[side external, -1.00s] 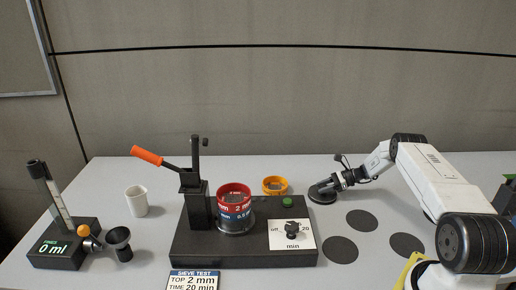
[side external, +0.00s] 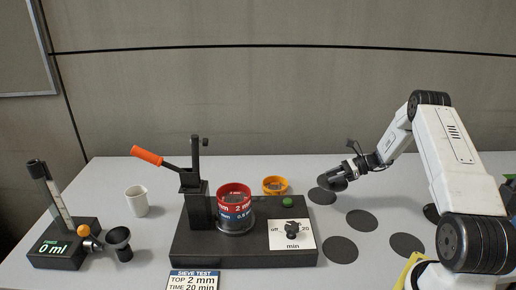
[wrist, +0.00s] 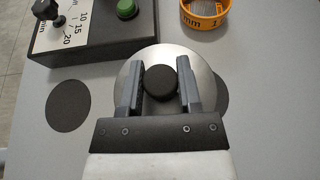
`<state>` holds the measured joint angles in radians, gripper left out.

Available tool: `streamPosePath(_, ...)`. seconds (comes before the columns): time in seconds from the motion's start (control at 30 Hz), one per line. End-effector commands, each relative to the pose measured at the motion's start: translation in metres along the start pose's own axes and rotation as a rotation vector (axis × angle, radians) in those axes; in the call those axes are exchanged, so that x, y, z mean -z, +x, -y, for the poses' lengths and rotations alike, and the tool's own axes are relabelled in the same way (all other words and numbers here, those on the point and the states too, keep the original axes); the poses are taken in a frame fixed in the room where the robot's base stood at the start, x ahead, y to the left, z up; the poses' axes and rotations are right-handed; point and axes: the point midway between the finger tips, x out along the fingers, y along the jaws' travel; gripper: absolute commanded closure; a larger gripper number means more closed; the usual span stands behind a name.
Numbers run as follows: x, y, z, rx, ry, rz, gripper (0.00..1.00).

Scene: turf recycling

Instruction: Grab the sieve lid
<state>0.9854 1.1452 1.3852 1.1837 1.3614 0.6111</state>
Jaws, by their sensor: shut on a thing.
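The sieve lid (wrist: 136,70) is a round metallic disc with a dark round knob. In the wrist view my gripper (wrist: 160,83) has its two fingers on either side of the knob, shut on it. In the side view my gripper (side external: 343,176) holds the dark-looking lid (side external: 337,184) tilted, in the air over a dark round mat (side external: 322,196) at the back of the table. The gripper hides part of the lid in both views.
The shaker base (side external: 188,250) carries a red and blue sieve stack (side external: 235,197), a green button (side external: 287,202) and a timer dial (side external: 292,228). An orange sieve ring (side external: 275,185) stands behind it. Several dark mats lie on the right, with clear table between them.

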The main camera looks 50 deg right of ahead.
Motion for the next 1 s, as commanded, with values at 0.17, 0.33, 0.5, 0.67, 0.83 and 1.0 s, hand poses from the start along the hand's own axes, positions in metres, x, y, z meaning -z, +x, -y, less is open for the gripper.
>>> streamPosePath(0.17, -0.007, -0.009, -0.022, 0.001, 0.002, 0.0, 1.0)
streamPosePath(0.33, -0.014, -0.017, -0.044, 0.001, 0.001, -0.001, 1.0)
streamPosePath(0.5, -0.02, -0.025, -0.063, 0.001, 0.001, -0.001, 1.0)
streamPosePath(0.67, -0.024, -0.029, -0.075, 0.0, 0.001, 0.0, 1.0)
streamPosePath(0.83, -0.026, -0.032, -0.082, 0.0, 0.001, 0.0, 1.0)
streamPosePath(1.0, -0.027, -0.033, -0.085, 0.0, 0.002, 0.0, 1.0)
